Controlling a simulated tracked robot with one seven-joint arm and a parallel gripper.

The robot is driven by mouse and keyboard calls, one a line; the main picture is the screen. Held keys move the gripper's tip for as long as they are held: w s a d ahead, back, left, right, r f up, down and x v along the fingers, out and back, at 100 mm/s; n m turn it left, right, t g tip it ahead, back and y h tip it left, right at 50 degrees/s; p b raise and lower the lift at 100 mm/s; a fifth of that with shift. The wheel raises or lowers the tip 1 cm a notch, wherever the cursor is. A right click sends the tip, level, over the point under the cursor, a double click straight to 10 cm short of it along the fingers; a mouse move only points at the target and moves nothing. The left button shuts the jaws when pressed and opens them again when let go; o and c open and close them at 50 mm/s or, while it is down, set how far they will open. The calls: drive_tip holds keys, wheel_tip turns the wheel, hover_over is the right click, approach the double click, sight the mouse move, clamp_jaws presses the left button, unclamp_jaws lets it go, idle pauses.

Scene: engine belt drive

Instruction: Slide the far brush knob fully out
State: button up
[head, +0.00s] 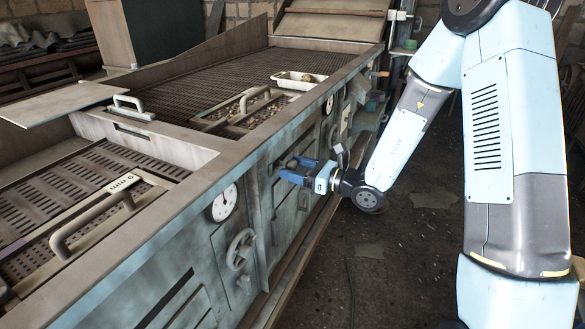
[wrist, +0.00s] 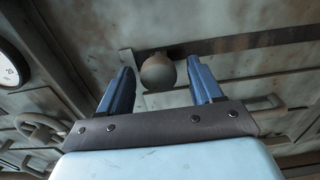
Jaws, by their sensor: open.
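A round, dull brown knob (wrist: 158,73) sits on the machine's side panel in the wrist view, at the left end of a long dark slot. I cannot tell from the frames whether it is the far brush knob. My gripper (wrist: 160,80) is open, with one blue finger on each side of the knob and visible gaps to both. How deep the knob lies between the fingers is unclear. In the head view my gripper (head: 292,167) is at the machine's side, and I cannot make out the knob there.
The machine's side panel (head: 285,205) carries a round gauge (head: 222,203) and a handwheel (head: 240,249) left of my gripper. On top are a slatted deck, lift-out trays with handles (head: 256,98) and a white dish (head: 297,82). The floor (head: 390,270) right of the machine is open.

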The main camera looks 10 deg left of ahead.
drive_tip(key=shift+w+a, duration=0.15)
drive_tip(key=shift+a, duration=0.35)
clamp_jaws()
idle(0.3)
